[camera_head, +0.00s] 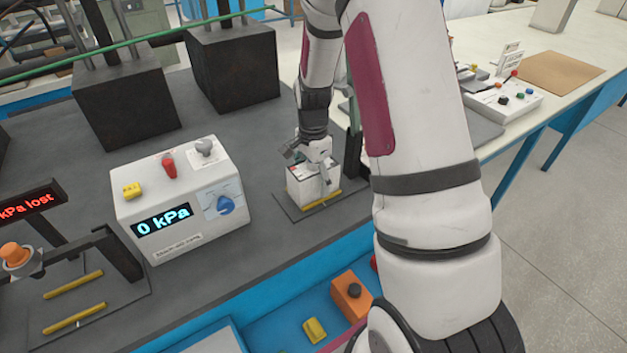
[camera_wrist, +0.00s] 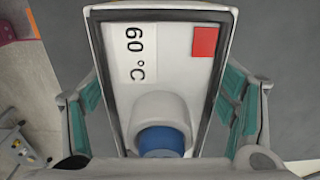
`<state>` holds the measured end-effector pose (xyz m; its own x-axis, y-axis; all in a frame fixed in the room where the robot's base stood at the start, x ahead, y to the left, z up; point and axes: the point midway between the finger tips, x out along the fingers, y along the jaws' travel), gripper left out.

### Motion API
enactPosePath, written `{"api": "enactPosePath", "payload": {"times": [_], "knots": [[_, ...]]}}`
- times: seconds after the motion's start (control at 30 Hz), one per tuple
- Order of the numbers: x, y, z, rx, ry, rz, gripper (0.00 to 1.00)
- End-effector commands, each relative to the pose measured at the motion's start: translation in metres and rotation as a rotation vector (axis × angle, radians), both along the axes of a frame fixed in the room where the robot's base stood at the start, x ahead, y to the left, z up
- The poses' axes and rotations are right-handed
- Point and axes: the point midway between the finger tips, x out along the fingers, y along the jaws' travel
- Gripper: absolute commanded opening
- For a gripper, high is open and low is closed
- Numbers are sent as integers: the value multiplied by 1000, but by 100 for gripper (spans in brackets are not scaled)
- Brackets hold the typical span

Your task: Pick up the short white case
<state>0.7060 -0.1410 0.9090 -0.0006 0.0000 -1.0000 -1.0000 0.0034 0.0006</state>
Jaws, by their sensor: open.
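A short white case (camera_head: 311,188) stands on a dark plate with yellow strips, under my gripper (camera_head: 313,160) in the head view. The wrist view looks down on a white case (camera_wrist: 165,72) with a dark rim, a "60 °C" label, a red square and a round white fitting with a blue end. My gripper is open, with one green-padded finger along each long side of the case. Narrow gaps show in places between pads and case; contact lower down is hidden. My gripper partly covers the case in the head view.
A white box (camera_head: 180,200) reading "0 kPa" stands to the left, with knobs on top. Two dark blocks (camera_head: 233,68) stand behind. A dark post (camera_head: 352,155) rises right of the case. A blue tray (camera_head: 285,312) with an orange box (camera_head: 351,296) lies in front.

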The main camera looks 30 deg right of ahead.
Motion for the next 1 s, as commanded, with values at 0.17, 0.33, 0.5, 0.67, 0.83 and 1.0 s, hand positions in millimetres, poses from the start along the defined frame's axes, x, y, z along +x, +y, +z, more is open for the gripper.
{"api": "enactPosePath", "payload": {"times": [0.17,0.33,0.5,0.67,0.83,1.0], "knots": [[0,0,0,0,0,0,69],[0,0,0,0,0,0,31],[0,0,1,0,-1,0,17],[1,0,1,0,-2,0,17],[1,0,7,-1,-4,0,17],[1,0,20,-1,-5,-1,17]]}}
